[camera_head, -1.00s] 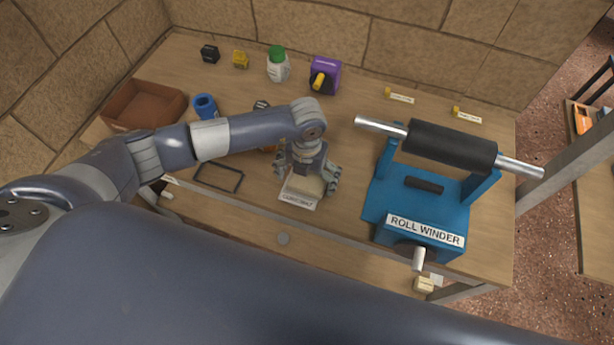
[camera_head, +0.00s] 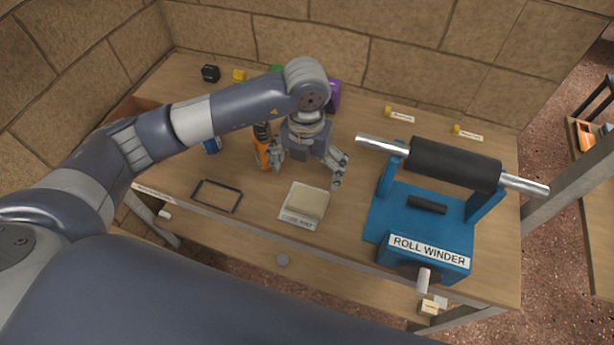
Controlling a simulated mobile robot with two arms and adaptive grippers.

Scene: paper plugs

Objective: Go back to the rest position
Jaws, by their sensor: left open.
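My left gripper (camera_head: 306,172) is open and empty above the wooden table (camera_head: 255,205). It hangs behind a beige block (camera_head: 308,201) that lies on a white labelled mat (camera_head: 291,214) near the table's front edge. The gripper is clear of the block. My left arm reaches in from the left and hides part of the table's back. My right gripper is not in view.
A blue roll winder (camera_head: 419,228) with a black roller (camera_head: 453,164) stands at the right. An orange and black tool (camera_head: 262,149) stands just left of the gripper. A black frame (camera_head: 217,196) lies at front left. A brown tray (camera_head: 133,106) is partly hidden.

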